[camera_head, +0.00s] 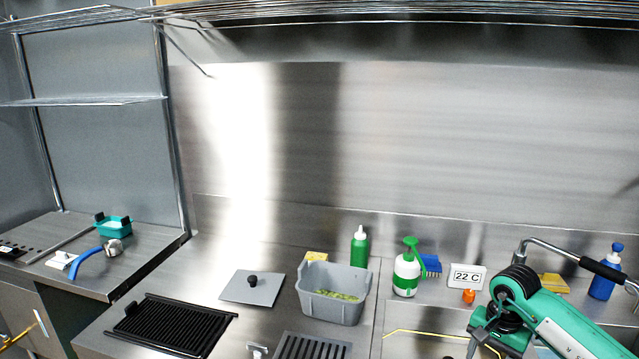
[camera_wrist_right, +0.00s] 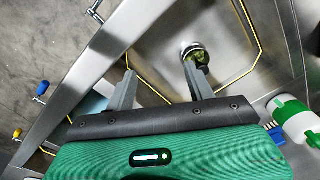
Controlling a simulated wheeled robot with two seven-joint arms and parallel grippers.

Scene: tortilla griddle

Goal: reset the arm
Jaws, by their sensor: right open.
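My right arm comes in from the lower right of the head view. Its gripper (camera_head: 484,347) is at the bottom edge, partly cut off, over a yellow-edged basin (camera_head: 430,336). In the right wrist view, the two grey fingers of the right gripper (camera_wrist_right: 160,88) stand apart with nothing between them. Beyond them is the steel basin with a round drain (camera_wrist_right: 195,54) that has something green in it. My left gripper is not seen in either view.
A grey bin (camera_head: 316,306) with green contents, a flat lid (camera_head: 252,288) and a black ribbed grate (camera_head: 170,326) are on the counter. A green bottle (camera_head: 360,250), white-green pump bottle (camera_head: 405,277), "22 C" sign (camera_head: 468,277) and faucet (camera_head: 560,251) stand behind.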

